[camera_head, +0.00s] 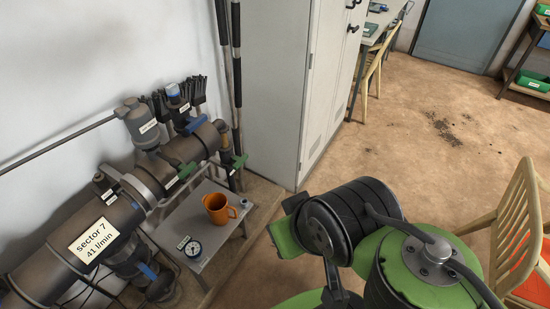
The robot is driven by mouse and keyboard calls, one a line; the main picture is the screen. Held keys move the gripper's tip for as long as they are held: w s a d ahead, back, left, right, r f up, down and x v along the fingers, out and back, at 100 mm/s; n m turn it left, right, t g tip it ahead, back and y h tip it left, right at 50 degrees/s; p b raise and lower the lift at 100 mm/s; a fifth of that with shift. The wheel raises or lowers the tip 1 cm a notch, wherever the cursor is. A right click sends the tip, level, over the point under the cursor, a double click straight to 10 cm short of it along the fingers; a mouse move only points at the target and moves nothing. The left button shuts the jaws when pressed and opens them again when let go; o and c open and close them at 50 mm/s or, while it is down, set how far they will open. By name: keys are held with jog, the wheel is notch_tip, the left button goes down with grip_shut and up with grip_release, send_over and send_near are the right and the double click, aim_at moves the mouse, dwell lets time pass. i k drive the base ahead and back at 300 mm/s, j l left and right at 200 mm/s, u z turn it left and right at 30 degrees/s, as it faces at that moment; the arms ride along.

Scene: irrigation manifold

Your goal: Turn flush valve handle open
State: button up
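An irrigation manifold with a thick grey-brown pipe (50,272) runs along the wall at the left. Its visible valve handles are a green handle (181,174) at mid-pipe, a green handle (239,163) at the right end, a blue handle (196,124) near the top and a blue handle (147,271) low down. The small labels are unreadable, so I cannot tell which is the flush valve handle. My green and black arm fills the lower right, apart from the manifold. I cannot make out my gripper's fingers.
A wooden chair (512,225) is at the right. The brown floor beyond is mostly clear.

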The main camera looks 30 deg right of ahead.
aim_at(238, 160)
jog(key=z, duration=0.3)
jog(key=i+j, duration=0.15)
jog(key=i, duration=0.35)
jog(key=i+j+z, duration=0.15)
jog(key=i, duration=0.35)
